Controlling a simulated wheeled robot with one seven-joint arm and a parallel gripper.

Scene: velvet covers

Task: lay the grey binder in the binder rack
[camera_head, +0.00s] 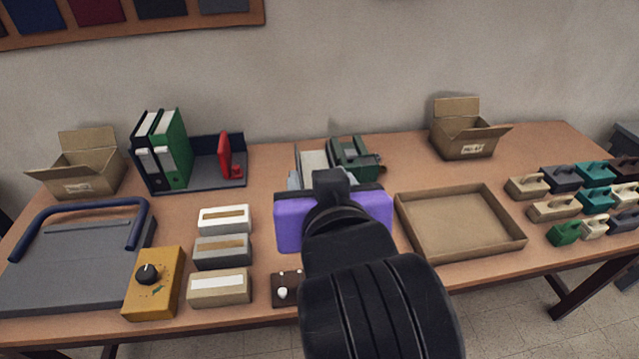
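The binder rack (213,174) is a dark tray with a low back wall at the back left of the table. Black-and-white and green binders (174,148) stand upright at its left end, and a red bookend-like piece (225,156) stands toward its right. Bare floor shows between them. My gripper (333,205), with a purple body, is over the middle of the table, right of the rack. Its fingers are hidden behind my wrist. A pale, grey-edged thing (312,160) shows just beyond it, possibly the grey binder; I cannot tell whether it is held.
A green device (352,155) stands beside the pale thing. Open cardboard boxes (466,140) stand at both back sides. An empty shallow tray (460,247) lies right of my arm. Grey and tan blocks (222,251), a yellow knob box (153,285) and a grey board (70,275) fill the left front.

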